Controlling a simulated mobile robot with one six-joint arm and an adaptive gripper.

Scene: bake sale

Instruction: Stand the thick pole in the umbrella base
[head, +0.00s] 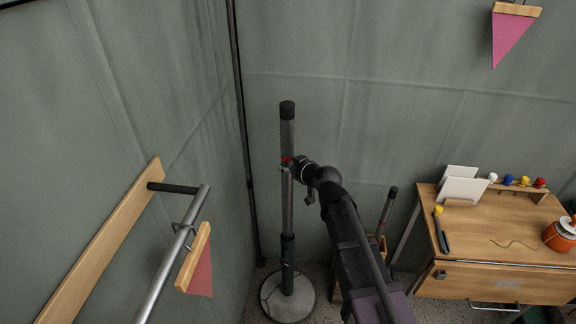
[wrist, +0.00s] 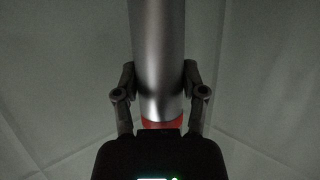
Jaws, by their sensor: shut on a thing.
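The thick pole (head: 288,211) is a grey metal pole with a black cap on top and a red band partway up. It stands upright in the head view, its lower end at the dark green tube of the umbrella base (head: 288,297), a round pale disc on the floor. The overlap of pole and tube is hidden inside. My gripper (head: 287,165) is shut on the pole near the red band. In the wrist view the pole (wrist: 160,55) runs between both fingers of my gripper (wrist: 160,85), with the red band below them.
A wooden table (head: 500,239) with cards, coloured knobs and an orange pot stands at the right. Another dark-capped pole (head: 387,212) is behind my arm. A metal rail (head: 173,260) on a wooden board with a pink pennant is at the left. Fabric walls are close behind the base.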

